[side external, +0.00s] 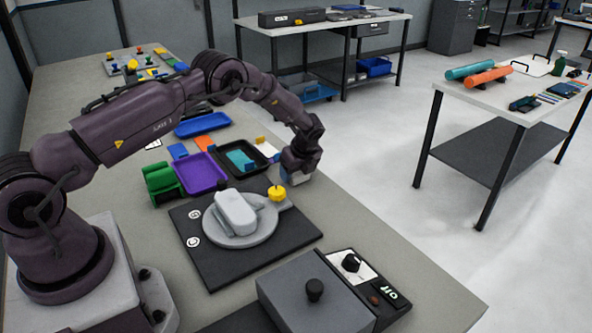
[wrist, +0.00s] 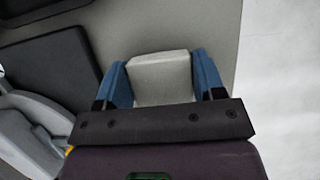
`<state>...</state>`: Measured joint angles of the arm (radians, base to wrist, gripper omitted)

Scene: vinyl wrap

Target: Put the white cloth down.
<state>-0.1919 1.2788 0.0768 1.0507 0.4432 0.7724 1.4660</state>
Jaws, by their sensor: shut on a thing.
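The white cloth (wrist: 160,80) is a pale, folded block between the two blue fingers of my gripper (wrist: 161,92) in the wrist view. The fingers press on it from both sides. In the side view my gripper (side external: 297,172) points down near the far right edge of the bench, beyond the yellow knob. Only a small pale bit of the cloth shows there, under the gripper. I cannot tell whether the cloth touches the bench top.
A round grey plate (side external: 262,232) with a white object (side external: 236,211) and a yellow knob (side external: 277,193) stand nearer. A grey box (side external: 312,292) is at the front.

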